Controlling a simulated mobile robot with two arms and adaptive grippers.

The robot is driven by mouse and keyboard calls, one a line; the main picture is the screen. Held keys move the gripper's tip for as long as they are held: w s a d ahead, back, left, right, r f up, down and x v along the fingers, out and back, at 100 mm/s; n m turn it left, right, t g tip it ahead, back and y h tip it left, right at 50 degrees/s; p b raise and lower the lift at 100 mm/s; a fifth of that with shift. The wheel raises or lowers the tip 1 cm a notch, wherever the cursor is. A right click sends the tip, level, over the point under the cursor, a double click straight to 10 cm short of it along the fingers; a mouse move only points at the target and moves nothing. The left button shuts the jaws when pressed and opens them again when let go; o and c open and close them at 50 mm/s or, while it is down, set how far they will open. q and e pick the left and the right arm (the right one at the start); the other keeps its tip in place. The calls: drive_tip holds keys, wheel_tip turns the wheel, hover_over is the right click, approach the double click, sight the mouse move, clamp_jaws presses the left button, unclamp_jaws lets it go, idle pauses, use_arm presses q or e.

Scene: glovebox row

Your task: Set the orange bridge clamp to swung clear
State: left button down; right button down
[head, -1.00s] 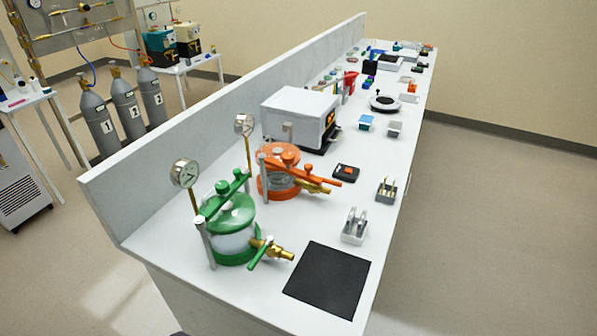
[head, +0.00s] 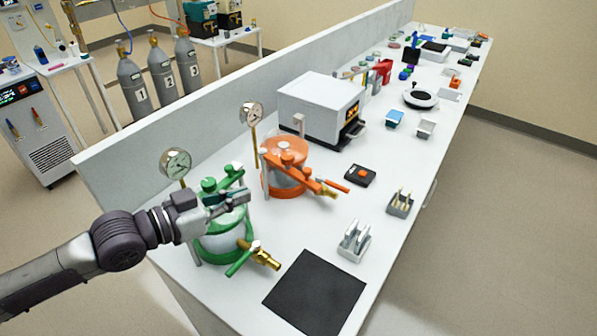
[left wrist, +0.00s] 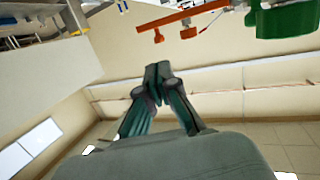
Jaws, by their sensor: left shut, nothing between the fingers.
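The orange bridge clamp (head: 314,180) is a bar with knobs on the orange-lidded vessel (head: 283,150) in the head view. It runs from beside the front post, across the lid, toward the lower right. Its outer end points away from the rear post. In the left wrist view, an orange bar (left wrist: 185,18) with hanging knobs shows at the top. My left gripper (head: 240,194) is shut and empty, in front of the green vessel's lid and left of the orange vessel. Its closed fingers (left wrist: 157,72) show in the wrist view. My right gripper is out of view.
The green vessel (head: 222,245) stands behind my left gripper, with a gauge (head: 176,163) beside it. A white oven (head: 318,108) is behind the orange vessel. A black mat (head: 315,292), metal racks (head: 354,242) and a small black box (head: 360,175) lie to the right.

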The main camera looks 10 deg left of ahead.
sight(304, 172)
use_arm(q)
drive_tip(key=p+x, duration=0.4)
drive_tip(key=x, duration=0.9)
drive_tip(key=shift+w+d+f, duration=0.1)
drive_tip(key=shift+w+d, duration=0.05)
drive_tip(key=shift+d, duration=0.1)
drive_tip(key=shift+a, duration=0.1)
drive_tip(key=shift+w+d, duration=0.45)
drive_tip(key=shift+w, duration=0.05)
drive_tip(key=shift+w+d+f, duration=0.1)
drive_tip(key=shift+w+d, duration=0.1)
drive_tip(key=shift+s+a, duration=0.1)
